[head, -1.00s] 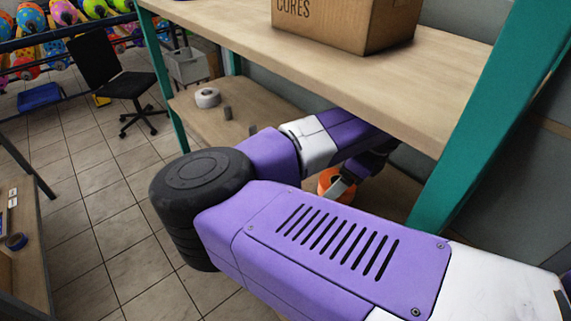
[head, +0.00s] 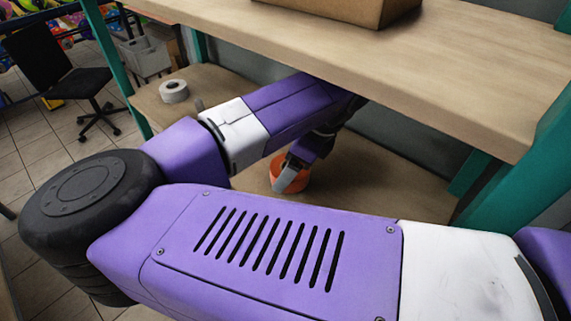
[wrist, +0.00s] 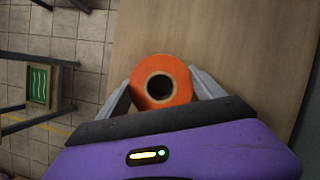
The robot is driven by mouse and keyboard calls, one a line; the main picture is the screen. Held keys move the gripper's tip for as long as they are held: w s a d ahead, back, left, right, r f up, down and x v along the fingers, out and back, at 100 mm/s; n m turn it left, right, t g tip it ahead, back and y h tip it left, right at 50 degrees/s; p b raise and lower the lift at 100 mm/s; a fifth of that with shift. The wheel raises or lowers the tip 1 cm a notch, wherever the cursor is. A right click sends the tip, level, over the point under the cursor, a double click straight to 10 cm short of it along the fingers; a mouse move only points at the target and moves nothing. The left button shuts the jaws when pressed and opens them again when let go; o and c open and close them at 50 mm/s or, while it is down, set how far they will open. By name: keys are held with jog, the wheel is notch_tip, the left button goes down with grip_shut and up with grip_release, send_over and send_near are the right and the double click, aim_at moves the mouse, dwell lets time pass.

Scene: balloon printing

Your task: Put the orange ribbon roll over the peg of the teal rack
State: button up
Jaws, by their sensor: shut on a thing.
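The orange ribbon roll (head: 303,178) shows under the upper shelf in the head view, above or on the lower shelf; I cannot tell which. In the wrist view the roll (wrist: 160,63) is seen end-on with its dark core hole facing the camera. My gripper (wrist: 162,86) is shut on it, one grey finger on each side. In the head view my gripper (head: 290,176) is partly covered by my arm. The teal rack (head: 112,72) has wooden shelves.
A white roll (head: 173,89) lies near the peg. The upper shelf (head: 450,75) hangs over my forearm and carries a cardboard box (head: 340,8). A teal post (head: 545,170) stands at the right. A black chair (head: 60,75) is on the tiled floor.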

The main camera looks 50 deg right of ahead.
jog(key=shift+w+f, duration=0.1)
jog(key=shift+f, duration=0.15)
jog(key=shift+f, duration=0.15)
jog(key=o, duration=1.5)
jog(key=shift+c, duration=0.2)
jog(key=shift+r, duration=0.5)
jog(key=s+d, duration=0.1)
jog(key=s, duration=0.3)
jog(key=s+d+b, duration=0.1)
jog(key=s+d, duration=0.1)
jog(key=s, duration=0.1)
jog(key=s+d, duration=0.1)
jog(key=s, duration=0.3)
jog(key=shift+s+d+r, duration=0.25)
jog(key=shift+s+d, duration=0.05)
